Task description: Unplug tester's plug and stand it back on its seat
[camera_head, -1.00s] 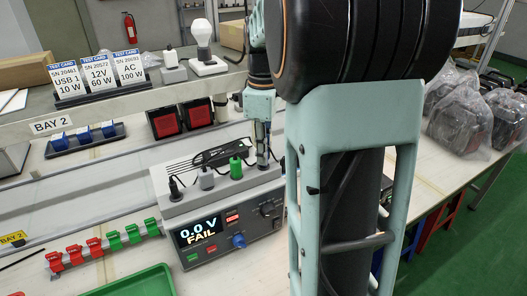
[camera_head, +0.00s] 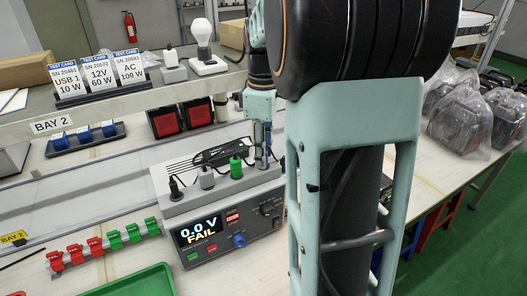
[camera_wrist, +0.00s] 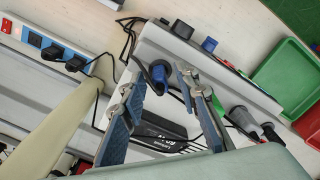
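The grey tester (camera_head: 190,240) stands on the bench, and its display reads "0.0 V" and "FAIL". A black plug (camera_head: 175,188), a grey plug (camera_head: 206,178) and a green plug (camera_head: 236,168) stand upright in a row on its top. A blue plug (camera_wrist: 158,73) with a black cable shows in the wrist view. My gripper (camera_wrist: 160,78) is open, pointing down over the tester's right rear, with a fingertip on either side of the blue plug. Gaps show between plug and fingers. In the head view my gripper (camera_head: 262,155) hides the blue plug.
A black adapter (camera_head: 218,154) lies behind the plugs. A power strip (camera_wrist: 45,45) holds black plugs. Red and green clips (camera_head: 113,239) line the bench left of the tester, with a green tray (camera_head: 140,282) in front. A shelf with test cards (camera_head: 98,76) runs behind.

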